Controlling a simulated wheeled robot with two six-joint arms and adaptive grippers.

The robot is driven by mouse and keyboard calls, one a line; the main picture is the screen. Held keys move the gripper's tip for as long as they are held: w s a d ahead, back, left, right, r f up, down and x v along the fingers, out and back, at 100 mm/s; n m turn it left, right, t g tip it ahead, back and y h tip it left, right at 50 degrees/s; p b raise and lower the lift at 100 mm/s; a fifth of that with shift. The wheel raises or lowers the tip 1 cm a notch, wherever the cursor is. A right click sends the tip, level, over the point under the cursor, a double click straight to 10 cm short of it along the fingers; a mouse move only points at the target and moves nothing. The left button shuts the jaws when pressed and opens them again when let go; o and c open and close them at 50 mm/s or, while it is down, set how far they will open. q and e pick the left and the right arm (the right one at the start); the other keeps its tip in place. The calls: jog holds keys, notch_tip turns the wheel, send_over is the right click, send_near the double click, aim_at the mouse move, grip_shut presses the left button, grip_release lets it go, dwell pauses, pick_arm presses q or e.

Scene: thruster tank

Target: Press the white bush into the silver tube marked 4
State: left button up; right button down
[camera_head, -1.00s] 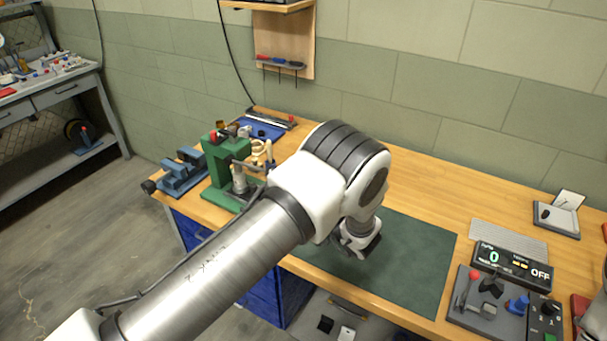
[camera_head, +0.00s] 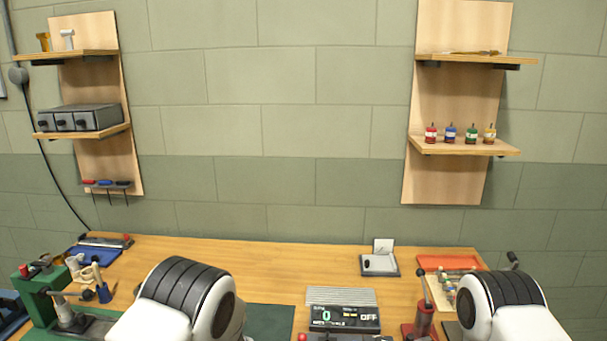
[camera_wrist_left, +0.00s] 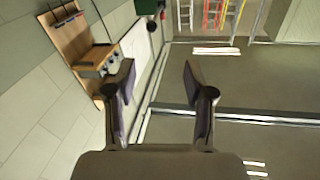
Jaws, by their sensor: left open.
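I cannot pick out the white bush or the silver tube marked 4 with certainty in either view. A small white piece (camera_head: 67,39) stands on the upper left shelf beside a yellow one; it is too small to identify. A green press (camera_head: 38,300) stands at the bench's left end, with a grey metal part (camera_head: 68,318) at its base. My left gripper (camera_wrist_left: 158,78) is open and empty in the left wrist view, with nothing between its fingers. In the head view only arm links show, and both grippers are out of sight.
The wooden bench (camera_head: 230,252) is clear along its back middle. A display box (camera_head: 344,319), a small grey stand (camera_head: 379,264), a red lever tool (camera_head: 423,318) and an orange tray (camera_head: 450,262) are toward the right.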

pick_arm(q)
jog(key=s+a+f+m+t+h+b, duration=0.1)
jog(key=s+a+f+m+h+b, duration=0.2)
jog(key=a+f, duration=0.45)
jog(key=s+d+f+m+h, duration=0.2)
jog(key=s+f+m+h, duration=0.45)
jog(key=s+f, duration=0.55)
jog(key=s+d+f+m+g+h, duration=0.2)
jog(key=s+d+f+h, duration=0.3)
jog(key=s, duration=0.5)
notch_tip(320, 180, down, 2)
jog(key=shift+d+f+g, duration=0.1)
jog(key=shift+d+g, duration=0.4)
jog(key=s+d+g+h, duration=0.1)
jog(key=s, duration=0.1)
jog(key=s+d+m+g+h, duration=0.1)
jog(key=s+d, duration=0.1)
jog(key=s, duration=0.1)
jog(key=s+d+h, duration=0.1)
jog(key=s+d, duration=0.1)
jog(key=shift+s+r+g, duration=0.3)
jog(key=shift+s+g, duration=0.1)
jog(key=shift+c, duration=0.3)
jog(key=shift+s+d+g, duration=0.3)
jog(key=shift+s+d, duration=0.1)
jog(key=shift+s, duration=0.2)
jog(key=c, duration=0.6)
grip_shut()
jog(key=shift+w+a, duration=0.1)
jog(key=shift+a, duration=0.05)
